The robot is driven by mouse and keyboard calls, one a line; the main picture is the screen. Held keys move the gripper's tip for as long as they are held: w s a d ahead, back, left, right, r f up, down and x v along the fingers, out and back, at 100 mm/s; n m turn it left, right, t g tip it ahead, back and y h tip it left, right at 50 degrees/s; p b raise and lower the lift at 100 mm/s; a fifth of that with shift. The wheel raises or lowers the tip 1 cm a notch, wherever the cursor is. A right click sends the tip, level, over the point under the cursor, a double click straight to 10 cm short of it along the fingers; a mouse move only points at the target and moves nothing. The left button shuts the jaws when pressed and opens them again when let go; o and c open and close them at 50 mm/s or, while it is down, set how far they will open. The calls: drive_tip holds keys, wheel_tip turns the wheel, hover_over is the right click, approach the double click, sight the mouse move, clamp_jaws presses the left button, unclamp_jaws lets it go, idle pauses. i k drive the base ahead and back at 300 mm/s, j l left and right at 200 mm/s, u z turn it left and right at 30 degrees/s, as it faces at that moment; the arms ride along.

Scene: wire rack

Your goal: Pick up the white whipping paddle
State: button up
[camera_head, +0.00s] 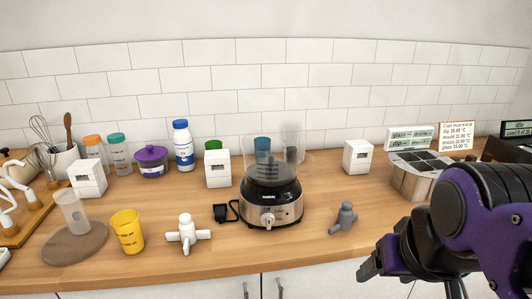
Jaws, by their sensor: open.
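The white whipping paddle (187,233) appears to be the white piece with an upright hub and side arms near the front of the wooden counter, left of centre. It stands upright with clear wood around it. My gripper (368,268) is at the lower right, by the counter's front edge, well to the right of the paddle and apart from it. It is open, and I see nothing held. My purple and black arm hides part of its far side.
A food processor (272,200) stands at centre, with a similar grey piece (344,217) to its right. A yellow cup (128,231) is left of the paddle. Bottles and white boxes stand farther back.

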sight(187, 234)
drive_tip(key=u, duration=1.3)
